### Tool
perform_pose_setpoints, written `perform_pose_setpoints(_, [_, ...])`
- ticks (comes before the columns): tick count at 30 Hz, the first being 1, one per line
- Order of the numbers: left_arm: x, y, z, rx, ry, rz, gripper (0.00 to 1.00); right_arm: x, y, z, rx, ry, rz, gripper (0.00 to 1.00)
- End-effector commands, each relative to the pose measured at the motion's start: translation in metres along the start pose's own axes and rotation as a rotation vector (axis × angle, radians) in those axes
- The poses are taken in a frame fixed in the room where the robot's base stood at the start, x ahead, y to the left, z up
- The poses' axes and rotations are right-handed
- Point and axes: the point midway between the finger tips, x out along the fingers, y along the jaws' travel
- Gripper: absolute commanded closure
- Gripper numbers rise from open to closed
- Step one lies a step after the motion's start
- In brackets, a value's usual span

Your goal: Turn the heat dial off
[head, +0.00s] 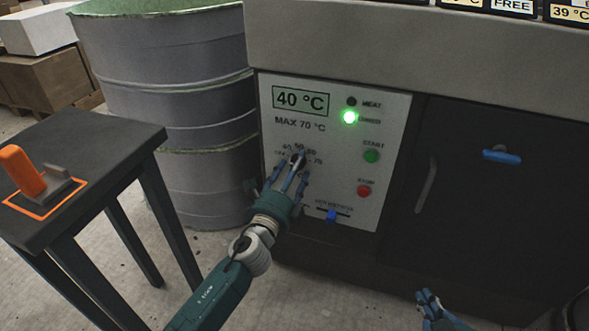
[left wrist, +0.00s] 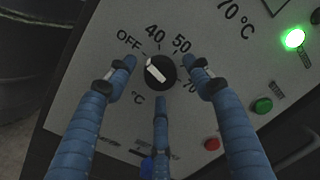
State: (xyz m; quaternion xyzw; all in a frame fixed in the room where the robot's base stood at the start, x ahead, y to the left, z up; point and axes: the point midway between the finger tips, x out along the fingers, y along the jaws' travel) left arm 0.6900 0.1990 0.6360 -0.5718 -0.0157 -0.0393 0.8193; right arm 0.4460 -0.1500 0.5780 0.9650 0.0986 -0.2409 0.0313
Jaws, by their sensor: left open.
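The heat dial is a round black knob with a white pointer on a white control panel; it shows in the left wrist view (left wrist: 161,71). Its scale reads OFF, 40, 50 and higher. The pointer slants up and left, on the OFF side of the 40. In the head view my left gripper (head: 292,170) is in front of the dial and partly hides it. Its three blue fingers (left wrist: 160,88) are spread around the knob, two beside it and one below; contact is unclear. My right gripper (head: 430,300) is low at the right, away from the panel.
The panel's display (head: 301,100) reads 40 °C. A green lamp (head: 350,117) is lit. Green start (head: 371,155) and red stop (head: 364,191) buttons and a blue slider (head: 331,215) are close by. A drum (head: 180,90) and a stand (head: 90,150) are at left.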

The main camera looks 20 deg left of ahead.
Motion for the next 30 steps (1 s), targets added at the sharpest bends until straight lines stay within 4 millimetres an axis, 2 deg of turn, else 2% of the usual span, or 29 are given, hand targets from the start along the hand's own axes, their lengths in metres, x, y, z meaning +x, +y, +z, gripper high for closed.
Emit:
perform_pose_setpoints(5, [-0.006,0.000,0.001,0.001,-0.001,-0.001,0.48,0.000,0.001,-0.002,0.000,0.004,0.001,1.00])
perform_pose_setpoints(8, [-0.020,0.001,0.000,0.001,0.000,0.000,0.48,0.000,0.001,-0.002,0.000,0.003,0.001,1.00])
perform_pose_setpoints(15, [-0.072,0.001,0.000,-0.001,0.001,0.003,0.48,0.000,0.000,-0.001,0.000,0.002,0.001,1.00])
perform_pose_setpoints(21, [-0.106,0.001,-0.001,-0.002,0.000,0.002,0.48,0.000,0.000,-0.001,0.000,0.002,0.001,1.00])
perform_pose_setpoints(25, [-0.117,0.001,0.000,-0.001,-0.001,0.001,0.48,0.000,0.000,-0.001,0.000,0.001,0.001,1.00])
perform_pose_setpoints(30, [-0.120,0.000,0.000,0.000,0.000,-0.001,0.48,0.000,0.000,-0.001,0.000,0.001,0.001,1.00])
